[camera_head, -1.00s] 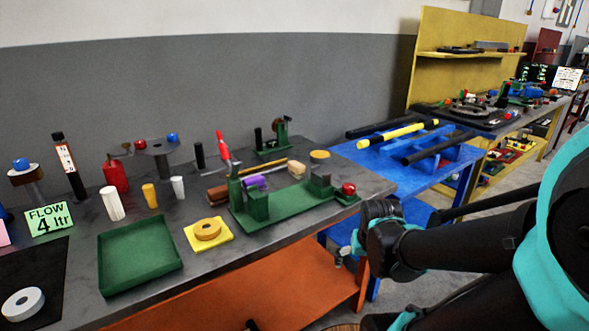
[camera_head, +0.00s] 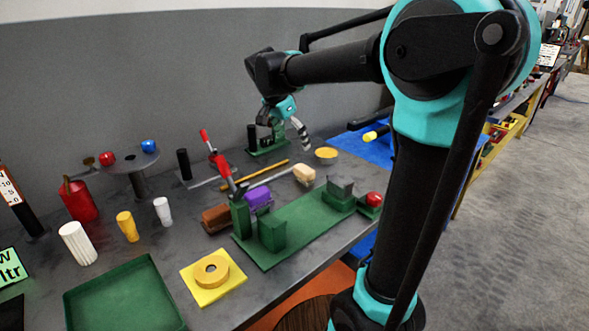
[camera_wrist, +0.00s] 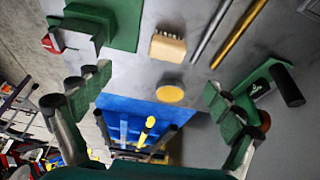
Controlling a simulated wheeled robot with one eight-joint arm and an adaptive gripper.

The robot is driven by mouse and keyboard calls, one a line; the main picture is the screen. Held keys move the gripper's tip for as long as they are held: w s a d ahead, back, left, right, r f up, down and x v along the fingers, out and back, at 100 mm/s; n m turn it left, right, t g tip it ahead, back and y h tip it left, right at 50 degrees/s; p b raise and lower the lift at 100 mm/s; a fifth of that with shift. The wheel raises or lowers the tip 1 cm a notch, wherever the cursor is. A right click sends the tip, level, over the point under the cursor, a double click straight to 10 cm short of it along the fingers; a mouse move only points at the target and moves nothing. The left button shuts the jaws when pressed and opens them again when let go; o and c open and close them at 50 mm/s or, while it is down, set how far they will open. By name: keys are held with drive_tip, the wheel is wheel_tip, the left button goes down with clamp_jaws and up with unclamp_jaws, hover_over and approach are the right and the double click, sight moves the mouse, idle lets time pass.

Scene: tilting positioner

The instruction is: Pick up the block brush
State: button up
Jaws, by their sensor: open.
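The block brush (camera_head: 304,174), a small tan block, lies on the grey table behind the green tilting positioner (camera_head: 290,238). In the wrist view the block brush (camera_wrist: 168,46) shows a row of dark bristle tufts along one edge. It lies above the middle of the picture, beyond the fingertips and not touched. My gripper (camera_head: 290,118) hangs over the back of the table, behind the brush and above it. In the wrist view my gripper (camera_wrist: 157,98) has its two fingers wide apart, with nothing between them.
A green stand with a black cylinder (camera_head: 253,138) is near my gripper. A yellow disc (camera_head: 326,154) lies right of the brush, and a pencil-like yellow rod (camera_head: 268,169) left of it.

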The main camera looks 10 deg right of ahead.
approach(304, 168)
drive_tip(key=x, duration=0.3)
drive_tip(key=s+x, duration=0.1)
drive_tip(key=x, duration=0.1)
drive_tip(key=shift+w+a+f, duration=0.1)
drive_tip(key=shift+a+f, duration=0.1)
drive_tip(key=shift+f, duration=0.1)
drive_tip(key=shift+w+x, duration=0.15)
drive_tip(key=shift+x, duration=1.25)
drive_tip(key=shift+w+x, duration=0.2)
drive_tip(key=shift+x, duration=1.15)
drive_tip(key=shift+d+r, duration=0.15)
drive_tip(key=shift+r, duration=0.05)
drive_tip(key=c, duration=1.4)
drive_tip(key=shift+r, duration=0.1)
